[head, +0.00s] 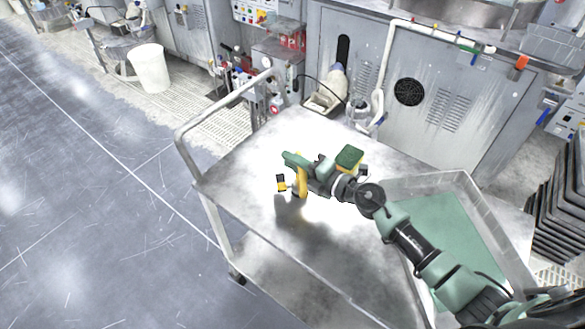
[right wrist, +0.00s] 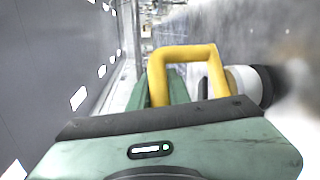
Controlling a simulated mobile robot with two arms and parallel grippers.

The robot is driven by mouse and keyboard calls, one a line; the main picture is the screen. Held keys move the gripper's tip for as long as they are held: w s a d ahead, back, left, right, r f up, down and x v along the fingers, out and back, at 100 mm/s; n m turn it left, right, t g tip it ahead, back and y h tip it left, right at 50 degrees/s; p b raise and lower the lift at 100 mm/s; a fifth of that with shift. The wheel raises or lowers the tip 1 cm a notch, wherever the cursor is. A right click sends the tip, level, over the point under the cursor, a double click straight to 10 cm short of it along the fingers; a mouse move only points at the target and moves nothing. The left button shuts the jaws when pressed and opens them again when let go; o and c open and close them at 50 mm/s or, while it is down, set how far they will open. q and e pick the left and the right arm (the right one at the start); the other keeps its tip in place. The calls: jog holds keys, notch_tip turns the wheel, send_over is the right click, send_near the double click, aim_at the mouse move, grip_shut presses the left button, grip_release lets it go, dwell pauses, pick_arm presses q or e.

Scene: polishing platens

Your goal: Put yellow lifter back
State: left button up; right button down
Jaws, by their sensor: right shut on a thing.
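The yellow lifter (head: 303,180) has a bar-like yellow handle and is held over the left part of the metal cart top (head: 245,165). A shadow lies below it; I cannot tell whether it touches the surface. My right gripper (head: 298,163) is shut on its handle. In the right wrist view the yellow handle loop (right wrist: 185,52) stands between the green fingers, with a white and black round part (right wrist: 250,84) of the lifter beside it. A small black and yellow piece (head: 281,183) shows just left of the handle. My left gripper is not in view.
A green and yellow sponge (head: 349,157) is behind my right wrist on the cart. A clear-walled tray (head: 425,181) with a green floor is at the cart's right. The cart's rail (head: 222,105) borders the left end. Grey machine cabinets (head: 445,90) stand behind; open floor lies left.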

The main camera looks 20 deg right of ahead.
jog(key=shift+w+f, duration=0.1)
dwell(0.3)
jog(key=c, duration=1.7)
grip_release()
jog(key=shift+f, duration=0.35)
jog(key=o, duration=0.4)
jog(key=shift+r, duration=0.1)
